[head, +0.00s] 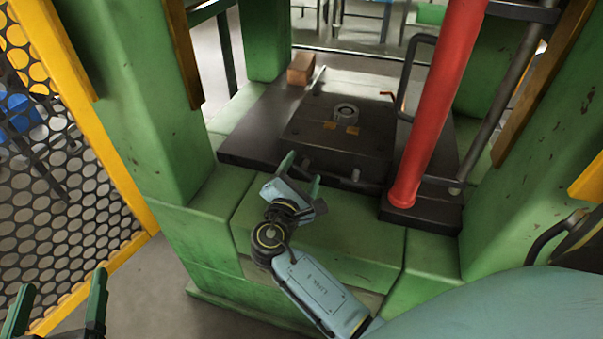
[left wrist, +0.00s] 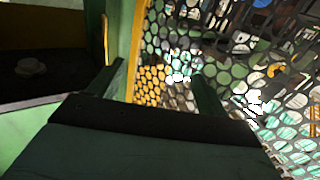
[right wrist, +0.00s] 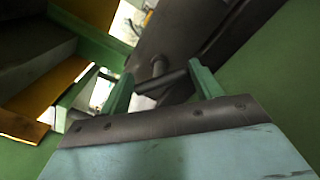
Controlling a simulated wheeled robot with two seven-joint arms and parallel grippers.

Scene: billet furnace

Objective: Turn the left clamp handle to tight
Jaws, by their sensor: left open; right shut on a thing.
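My right gripper (head: 302,172) is at the front edge of the dark die plate (head: 300,130), at its left part. In the right wrist view its two green fingers (right wrist: 162,88) are at either end of a short dark crossbar, the left clamp handle (right wrist: 160,84). The gripper is shut on this handle. The handle sits on a round stem in front of the dark plate and lies slightly tilted in that view. In the head view the fingers largely hide it. My left gripper (head: 56,305) is open and empty at the lower left, away from the press; its fingers also show in the left wrist view (left wrist: 155,85).
A red column (head: 438,100) stands on the right of the plate. Another stub (head: 355,176) sticks out at the plate's front edge. An orange-brown block (head: 301,68) lies at the back left. Green press posts flank the plate. A yellow-framed mesh guard (head: 70,150) stands at the left.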

